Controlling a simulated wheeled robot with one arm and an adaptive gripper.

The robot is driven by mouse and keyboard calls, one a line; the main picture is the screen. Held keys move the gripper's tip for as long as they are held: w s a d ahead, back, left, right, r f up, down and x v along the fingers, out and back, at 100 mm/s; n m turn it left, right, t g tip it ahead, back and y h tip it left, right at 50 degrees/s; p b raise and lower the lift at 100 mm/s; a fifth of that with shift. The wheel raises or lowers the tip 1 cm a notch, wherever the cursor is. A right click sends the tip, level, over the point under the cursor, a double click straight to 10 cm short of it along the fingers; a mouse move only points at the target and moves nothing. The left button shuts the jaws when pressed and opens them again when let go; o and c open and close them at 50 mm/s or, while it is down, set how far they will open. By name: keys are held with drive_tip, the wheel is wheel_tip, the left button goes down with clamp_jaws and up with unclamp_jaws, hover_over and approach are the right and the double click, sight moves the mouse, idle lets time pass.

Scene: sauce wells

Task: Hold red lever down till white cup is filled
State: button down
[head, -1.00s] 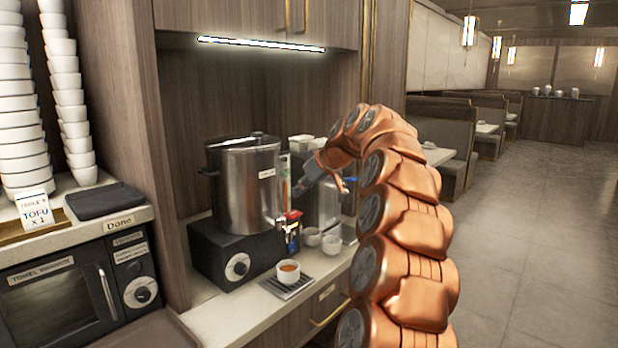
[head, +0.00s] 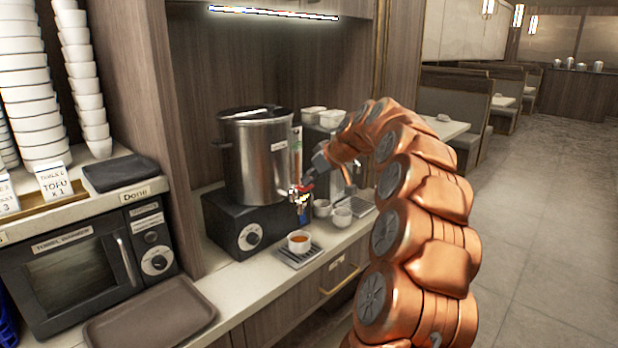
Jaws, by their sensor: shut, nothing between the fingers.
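The steel urn (head: 258,160) stands on a black base, with its tap at the lower right side. The red lever (head: 306,188) shows as a small red patch at the tap. My gripper (head: 311,180) is shut and empty, its tip right at the lever; whether it touches or presses the lever is too small to tell. The white cup (head: 299,241) stands upright on the drip tray (head: 292,257) under the tap. Amber-brown liquid shows inside it; its exact level is hard to judge. No clear stream can be made out.
Small white cups (head: 342,217) stand right of the tap. A towel warmer (head: 75,275) and a brown tray (head: 150,318) are at the left, with stacked white bowls above. The counter front left of the drip tray is clear. A wooden panel rises beside the urn.

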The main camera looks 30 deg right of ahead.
sight(309, 189)
drive_tip(key=f+t+b, duration=0.1)
drive_tip(key=b, duration=0.5)
drive_tip(key=s+f+t+b, duration=0.1)
drive_tip(key=f+t+b, duration=0.1)
drive_tip(key=b, duration=0.4)
drive_tip(key=shift+d+y, duration=0.1)
drive_tip(key=shift+y, duration=0.3)
drive_tip(key=shift+r+t, duration=0.25)
drive_tip(key=shift+t, duration=0.05)
drive_tip(key=shift+r, duration=0.8)
